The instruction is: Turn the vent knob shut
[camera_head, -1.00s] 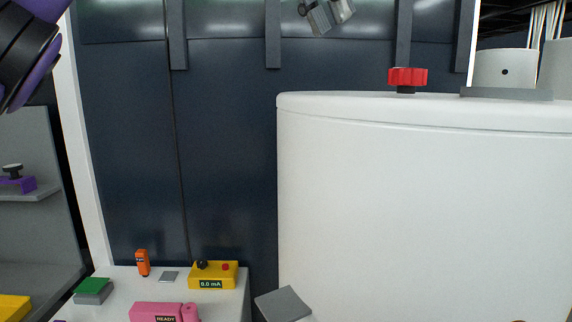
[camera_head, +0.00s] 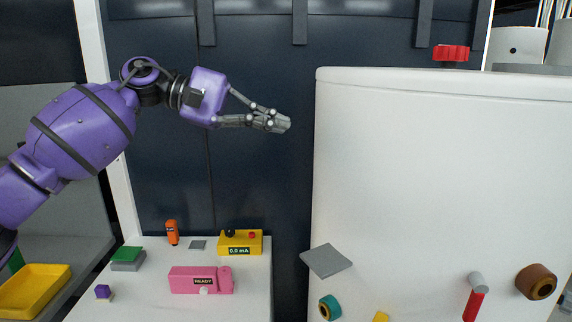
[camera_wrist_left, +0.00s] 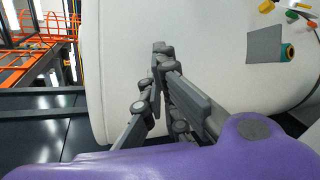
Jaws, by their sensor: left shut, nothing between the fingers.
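A red lobed knob (camera_head: 451,53) stands on a short dark stem on top of the big white tank (camera_head: 440,170). It is the likeliest vent knob, but no label shows. My left gripper (camera_head: 280,122) is shut and empty, in the air just left of the tank's upper left side, lower than the red knob and well apart from it. In the left wrist view its closed fingers (camera_wrist_left: 163,58) show against the white tank wall (camera_wrist_left: 215,50); the red knob cannot be made out there. My right gripper is not in view.
On the tank front are a brown knob (camera_head: 536,282), a red-handled lever (camera_head: 474,300), a teal knob (camera_head: 329,307) and a grey plate (camera_head: 326,261). A bench at lower left holds a pink device (camera_head: 200,280) and a yellow meter (camera_head: 241,242). A white cylinder (camera_head: 518,46) stands behind the tank top.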

